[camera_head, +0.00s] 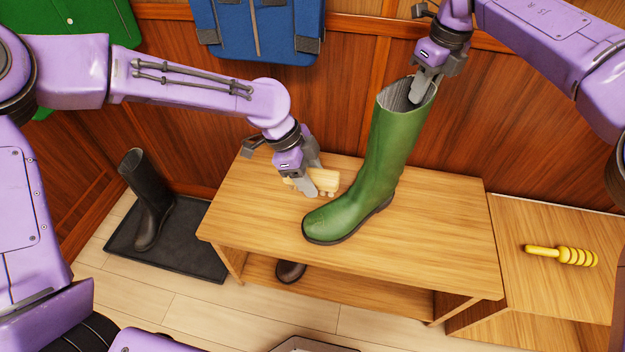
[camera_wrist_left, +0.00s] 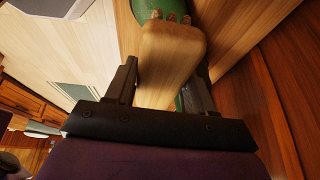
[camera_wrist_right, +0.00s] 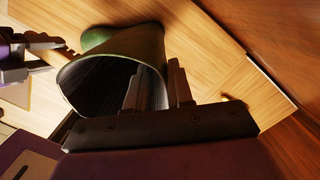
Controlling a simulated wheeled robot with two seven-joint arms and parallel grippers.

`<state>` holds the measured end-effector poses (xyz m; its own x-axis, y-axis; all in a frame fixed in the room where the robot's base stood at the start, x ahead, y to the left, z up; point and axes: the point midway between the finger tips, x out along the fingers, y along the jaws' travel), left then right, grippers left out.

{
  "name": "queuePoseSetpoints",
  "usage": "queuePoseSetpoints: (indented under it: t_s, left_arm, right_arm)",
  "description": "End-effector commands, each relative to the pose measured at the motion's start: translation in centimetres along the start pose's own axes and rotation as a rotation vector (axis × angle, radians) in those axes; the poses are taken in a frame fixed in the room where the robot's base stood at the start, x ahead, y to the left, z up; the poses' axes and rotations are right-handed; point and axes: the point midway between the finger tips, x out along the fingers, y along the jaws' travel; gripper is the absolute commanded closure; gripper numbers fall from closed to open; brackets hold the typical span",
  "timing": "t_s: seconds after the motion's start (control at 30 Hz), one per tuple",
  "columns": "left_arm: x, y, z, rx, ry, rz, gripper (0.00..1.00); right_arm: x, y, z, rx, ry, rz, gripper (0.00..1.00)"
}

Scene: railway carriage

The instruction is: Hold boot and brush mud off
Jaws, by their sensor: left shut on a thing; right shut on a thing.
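The green boot (camera_head: 375,180) stands on the wooden bench, its toe pointing left toward the front. My right gripper (camera_head: 418,88) is shut on the rim of the boot's shaft; the right wrist view shows the boot opening (camera_wrist_right: 110,85) with one finger inside and one outside. My left gripper (camera_head: 308,180) is shut on a wooden brush (camera_head: 323,180) just left of the boot, above the bench top. The brush back (camera_wrist_left: 170,65) fills the middle of the left wrist view, with bristle tufts toward the green boot. I cannot tell whether the bristles touch it. No mud is clearly visible.
The wooden bench (camera_head: 260,215) has a lower shelf with a brown shoe (camera_head: 291,271). A black boot (camera_head: 147,200) stands on a dark tray (camera_head: 190,250) at left. A yellow dipper-like tool (camera_head: 562,255) lies on the right-hand surface. A blue bag (camera_head: 255,30) hangs on the wall behind.

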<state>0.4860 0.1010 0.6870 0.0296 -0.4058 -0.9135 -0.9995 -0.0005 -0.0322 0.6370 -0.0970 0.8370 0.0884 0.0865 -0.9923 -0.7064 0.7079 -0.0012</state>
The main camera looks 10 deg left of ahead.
Motion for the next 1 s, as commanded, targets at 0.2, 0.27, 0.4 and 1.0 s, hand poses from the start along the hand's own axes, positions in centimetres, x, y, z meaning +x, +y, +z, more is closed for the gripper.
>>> queuePoseSetpoints:
  t_s: [0.2, 0.27, 0.4, 1.0]
  left_arm:
    - [0.7, 0.1, 0.3, 0.001, -0.005, -0.002, 0.91]
    - [1.8, 0.1, 0.8, 0.004, -0.014, -0.009, 0.91]
    - [2.9, 0.1, 1.3, 0.009, -0.021, -0.022, 0.91]
    - [8.1, 0.1, 3.5, 0.009, -0.021, -0.022, 0.91]
  right_arm:
    - [0.8, 0.4, -0.1, -0.006, 0.014, 0.009, 1.00]
    - [0.8, 0.4, -0.1, -0.006, 0.014, 0.009, 1.00]
    - [0.7, 0.4, -0.1, -0.006, 0.014, 0.009, 1.00]
    - [0.7, 0.4, -0.1, -0.006, 0.014, 0.009, 1.00]
